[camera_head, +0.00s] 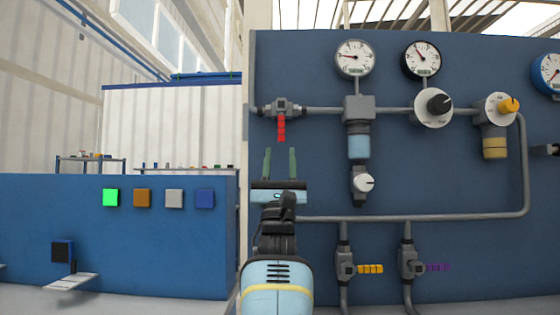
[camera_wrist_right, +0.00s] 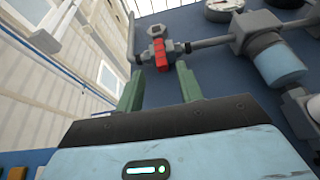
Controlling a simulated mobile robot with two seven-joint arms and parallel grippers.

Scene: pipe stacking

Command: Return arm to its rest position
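My right gripper (camera_head: 280,163) is raised in front of the blue wall panel, below a valve with a red handle (camera_head: 281,127). Its two green fingers stand apart with nothing between them. In the right wrist view the open fingers (camera_wrist_right: 160,90) point up toward the same valve, and its red handle (camera_wrist_right: 162,55) hangs down just beyond the gap. The fingers do not appear to touch it. My left gripper is not in view.
The panel (camera_head: 460,180) carries grey pipes, gauges (camera_head: 354,58), a black knob (camera_head: 438,104), and valves with yellow (camera_head: 370,269) and purple (camera_head: 437,267) handles. At left, a lower blue wall (camera_head: 150,250) has several coloured squares. The space left of my gripper looks clear.

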